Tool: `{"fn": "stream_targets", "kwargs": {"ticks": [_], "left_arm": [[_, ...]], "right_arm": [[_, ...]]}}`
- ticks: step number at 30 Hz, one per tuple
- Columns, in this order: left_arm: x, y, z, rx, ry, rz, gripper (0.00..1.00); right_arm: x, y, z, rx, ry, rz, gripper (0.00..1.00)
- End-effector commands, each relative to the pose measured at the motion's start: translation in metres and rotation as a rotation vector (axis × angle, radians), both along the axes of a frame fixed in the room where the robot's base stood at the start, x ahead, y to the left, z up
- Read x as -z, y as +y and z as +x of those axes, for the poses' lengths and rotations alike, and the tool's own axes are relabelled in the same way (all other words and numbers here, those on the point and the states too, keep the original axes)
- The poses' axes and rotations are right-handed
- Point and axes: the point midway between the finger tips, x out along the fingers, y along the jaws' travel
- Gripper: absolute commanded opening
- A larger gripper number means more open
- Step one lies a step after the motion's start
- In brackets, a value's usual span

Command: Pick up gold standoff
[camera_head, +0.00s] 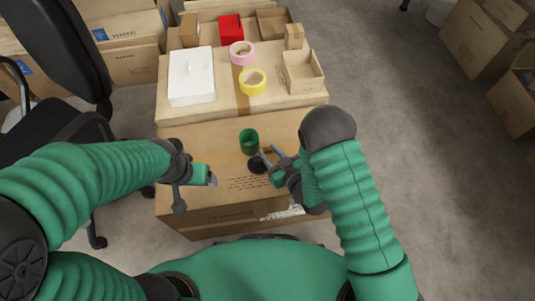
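I cannot make out a gold standoff in the head view; it may be too small or hidden. A dark green cup (249,141) stands on the near carton (190,135). A black round object (257,165) lies on the carton just in front of it. My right gripper (266,158) is over the carton, right beside the cup and black object, with its fingers apart and nothing visible between them. My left gripper (211,179) is over the left part of the carton, away from the cup; its finger gap does not show clearly.
The higher carton (215,112) behind holds a white box (191,76), a pink tape roll (242,53), a yellow tape roll (253,82), an open carton box (303,72) and a red box (231,28). An office chair (60,50) stands left.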

Motion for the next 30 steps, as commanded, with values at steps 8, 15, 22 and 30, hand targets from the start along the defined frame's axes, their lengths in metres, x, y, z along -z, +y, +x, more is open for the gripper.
{"fn": "stream_targets", "kwargs": {"ticks": [8, 15, 22, 30], "left_arm": [[0.0, 0.0, 0.0, 0.0, 0.0, 0.0, 0.78], [0.001, 0.0, 0.0, 0.0, 0.0, 0.0, 0.78], [0.001, 0.0, 0.0, 0.0, 0.0, 0.0, 0.78], [-0.009, 0.0, 0.0, 0.0, 0.0, 0.0, 0.78]], "right_arm": [[0.007, 0.0, -0.005, -0.006, 0.018, -0.009, 0.12], [0.008, -0.001, -0.006, -0.006, 0.02, -0.011, 0.0], [0.009, -0.001, -0.007, -0.006, 0.022, -0.012, 0.0], [-0.003, 0.002, -0.001, -0.005, 0.021, -0.012, 0.0]]}}
